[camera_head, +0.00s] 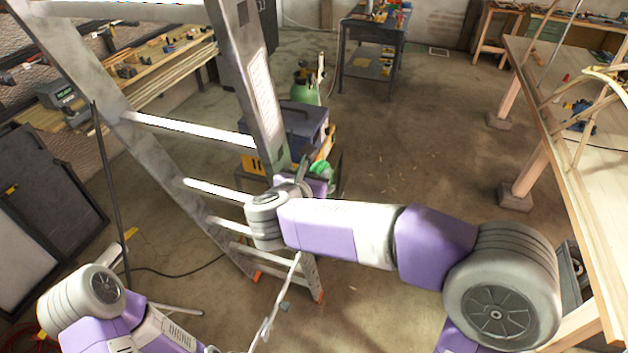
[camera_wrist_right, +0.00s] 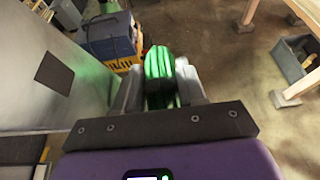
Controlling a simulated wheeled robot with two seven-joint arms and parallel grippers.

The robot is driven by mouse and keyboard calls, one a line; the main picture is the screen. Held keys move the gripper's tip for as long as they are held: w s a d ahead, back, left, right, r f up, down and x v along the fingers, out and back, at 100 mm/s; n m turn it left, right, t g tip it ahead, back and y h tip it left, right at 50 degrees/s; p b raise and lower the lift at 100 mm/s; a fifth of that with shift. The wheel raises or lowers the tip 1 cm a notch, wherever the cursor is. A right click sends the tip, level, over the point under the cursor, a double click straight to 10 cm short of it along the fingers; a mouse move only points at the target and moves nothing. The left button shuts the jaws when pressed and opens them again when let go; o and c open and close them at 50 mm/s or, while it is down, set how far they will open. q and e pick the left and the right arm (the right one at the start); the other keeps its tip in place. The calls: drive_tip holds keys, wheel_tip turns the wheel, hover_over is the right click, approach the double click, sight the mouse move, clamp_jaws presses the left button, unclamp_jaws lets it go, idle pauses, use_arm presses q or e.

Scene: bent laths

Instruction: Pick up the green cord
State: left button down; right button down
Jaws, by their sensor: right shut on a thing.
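The green cord is a thick bright green bundle (camera_wrist_right: 160,72), standing between the two grey fingers of my right gripper (camera_wrist_right: 160,90) in the right wrist view. The fingers are shut on it. In the head view my right arm reaches left across the middle. Its gripper (camera_head: 308,178) is beside the ladder, and part of the green cord (camera_head: 322,176) shows at its far side. The arm and gripper hide the rest of the cord. My left arm is at the bottom left of the head view. Its gripper is not in view.
A metal ladder (camera_head: 262,95) stands close to my right gripper. Behind the gripper is a stack of blue-grey and yellow cases (camera_head: 297,125), with a green tank (camera_head: 304,86) beyond. A wooden workbench (camera_head: 600,185) with bent laths is at right. The concrete floor between is mostly clear.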

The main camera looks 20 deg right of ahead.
drive_tip(key=shift+r, duration=0.85)
drive_tip(key=shift+d+r, duration=0.1)
drive_tip(key=shift+r, duration=0.1)
drive_tip(key=s+d+b, duration=0.4)
drive_tip(key=s+d, duration=0.6)
drive_tip(key=d, duration=0.4)
drive_tip(key=shift+d, duration=0.35)
idle(0.4)
